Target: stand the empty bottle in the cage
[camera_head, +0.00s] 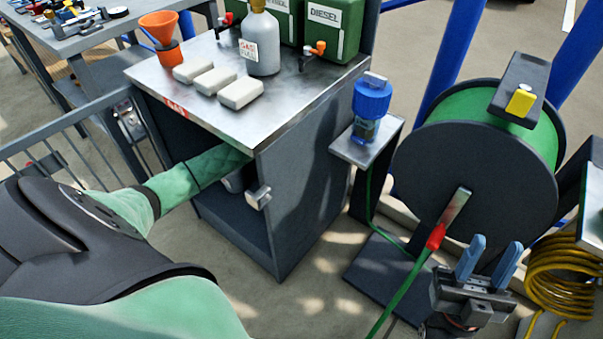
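A grey gas bottle (261,42) with a tan top stands upright on the metal bench top; its label seems to read "GAS FULL". No bottle marked empty can be made out. A grey barred railing (62,150) is at the left; I cannot tell whether it is part of the cage. My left arm reaches from the left to the open front of the bench cabinet (295,205); its gripper is hidden. My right gripper (494,257) is at the lower right, its blue fingers apart with nothing between them, in front of the hose reel.
On the bench are pale blocks (214,80), an orange funnel (160,30) and green fuel cans (335,28) with taps. The hose reel (430,165) has a green hose and red nozzle. A blue-topped device (371,98) stands on a small shelf. A yellow coil (562,278) lies right.

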